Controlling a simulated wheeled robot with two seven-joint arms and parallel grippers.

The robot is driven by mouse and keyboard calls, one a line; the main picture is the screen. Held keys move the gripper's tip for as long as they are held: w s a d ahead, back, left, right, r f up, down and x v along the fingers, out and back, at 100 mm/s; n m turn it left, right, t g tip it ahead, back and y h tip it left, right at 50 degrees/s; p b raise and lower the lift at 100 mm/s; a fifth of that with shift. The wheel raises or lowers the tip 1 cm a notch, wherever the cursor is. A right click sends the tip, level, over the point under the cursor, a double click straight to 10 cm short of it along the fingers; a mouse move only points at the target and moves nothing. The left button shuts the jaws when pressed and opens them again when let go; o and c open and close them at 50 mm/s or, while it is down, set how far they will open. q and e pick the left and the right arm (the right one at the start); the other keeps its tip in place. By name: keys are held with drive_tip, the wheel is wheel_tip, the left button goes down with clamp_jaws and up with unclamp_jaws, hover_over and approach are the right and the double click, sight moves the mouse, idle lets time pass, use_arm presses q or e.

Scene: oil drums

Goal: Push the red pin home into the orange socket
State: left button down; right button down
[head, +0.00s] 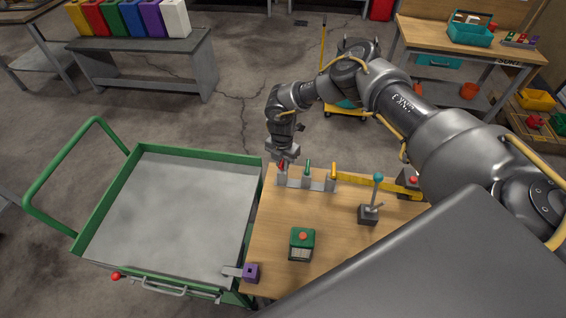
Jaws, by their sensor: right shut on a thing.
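My right gripper (283,156) points down over the far left corner of the wooden table. It is shut on the red pin (282,166), of which only a little red shows below the fingers. The pin is at the left end of a grey rack (318,185), above or at its left block; I cannot tell whether it touches. A green pin (307,167) and an orange-yellow pin (334,168) stand upright in the rack's other blocks. I cannot make out an orange socket. My left gripper is not in view.
On the table are a green box with a red button (302,243), a blue-knobbed lever (370,208), a purple block (251,273) and a yellow bar (375,184). A green-rimmed cart (140,150) stands left.

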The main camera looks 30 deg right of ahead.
drive_tip(key=shift+r, duration=0.35)
drive_tip(key=shift+r+p, duration=3.05)
drive_tip(key=shift+r, duration=0.6)
wheel_tip(320, 180, up, 13)
drive_tip(key=shift+w, duration=0.1)
